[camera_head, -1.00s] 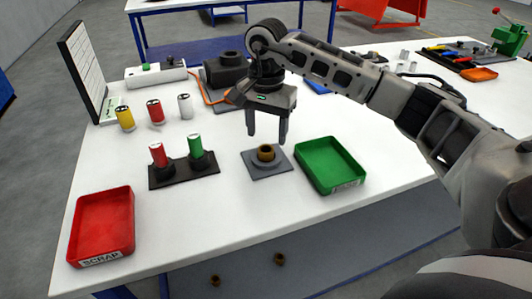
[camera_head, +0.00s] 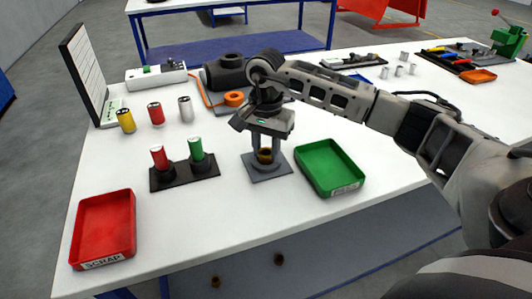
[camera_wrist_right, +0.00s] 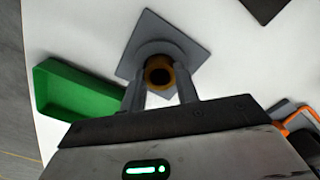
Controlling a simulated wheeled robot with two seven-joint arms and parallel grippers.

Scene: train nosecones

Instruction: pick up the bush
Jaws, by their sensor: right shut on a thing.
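The bush (camera_head: 265,155) is a small brass-coloured ring. It stands upright on a grey square plate (camera_head: 267,172) with a round seat, near the middle of the table. My right gripper (camera_head: 266,153) points down over it, with one finger on each side, shut on the bush. My left gripper is not in view.
A green tray (camera_head: 350,186) stands close right of the plate. A black holder (camera_head: 184,180) with a red and a green cylinder is to the left. A red SCRAP tray (camera_head: 130,222) is at the front left.

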